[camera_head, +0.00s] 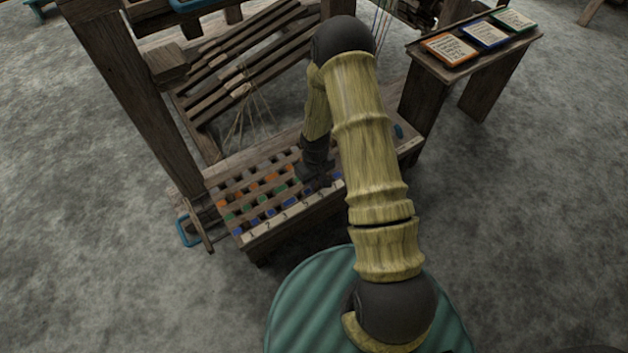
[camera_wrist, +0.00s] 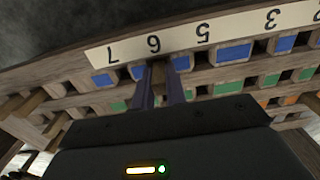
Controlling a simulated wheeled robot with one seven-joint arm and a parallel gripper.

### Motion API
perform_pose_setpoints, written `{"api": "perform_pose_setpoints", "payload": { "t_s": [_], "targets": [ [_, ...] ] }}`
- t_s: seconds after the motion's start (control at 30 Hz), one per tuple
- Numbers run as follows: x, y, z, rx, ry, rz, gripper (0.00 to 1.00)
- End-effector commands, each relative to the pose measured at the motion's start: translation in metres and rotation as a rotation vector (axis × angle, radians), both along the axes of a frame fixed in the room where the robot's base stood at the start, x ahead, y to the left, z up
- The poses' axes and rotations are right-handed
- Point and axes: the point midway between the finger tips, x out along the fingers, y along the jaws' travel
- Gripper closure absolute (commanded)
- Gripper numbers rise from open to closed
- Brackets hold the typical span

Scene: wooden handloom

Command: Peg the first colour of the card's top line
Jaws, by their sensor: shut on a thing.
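A wooden peg board (camera_head: 232,183) on the loom's front holds blue, green and orange pegs in rows, with a pale numbered strip (camera_head: 262,228) along its near edge. My gripper (camera_head: 318,178) reaches down over the board's right part. In the wrist view my gripper's fingers (camera_wrist: 161,84) point at the blue row nearest the strip, by the number 6. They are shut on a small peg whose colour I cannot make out. Three cards stand on a side stand: orange-edged (camera_head: 449,48), blue-edged (camera_head: 484,34) and green-edged (camera_head: 513,19). Their writing is too small to read.
Loom posts (camera_head: 135,90) rise left of the board, with slanted wooden bars (camera_head: 245,65) and loose threads behind it. A blue piece (camera_head: 398,131) lies at the bench's right end. The card stand (camera_head: 478,72) is at the upper right. Grey floor is open around the loom.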

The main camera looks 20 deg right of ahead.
Motion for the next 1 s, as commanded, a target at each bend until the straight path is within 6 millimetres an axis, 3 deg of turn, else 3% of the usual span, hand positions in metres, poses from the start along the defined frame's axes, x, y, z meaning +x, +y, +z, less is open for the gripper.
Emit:
{"api": "perform_pose_setpoints", "payload": {
  "t_s": [0.1,0.13,0.23,0.27,0.67,1.0],
  "targets": [
    [0.0,0.0,0.0,0.0,0.0,0.0,1.0],
    [0.0,0.0,0.0,0.0,0.0,0.0,0.83],
    [0.0,0.0,0.0,0.0,0.0,-0.001,0.63],
    [0.0,0.0,0.0,0.0,0.0,-0.001,0.61],
    [0.001,0.0,0.009,-0.001,-0.001,-0.001,0.61],
    [0.001,0.0,0.069,0.0,-0.003,-0.001,0.61]
  ]
}}
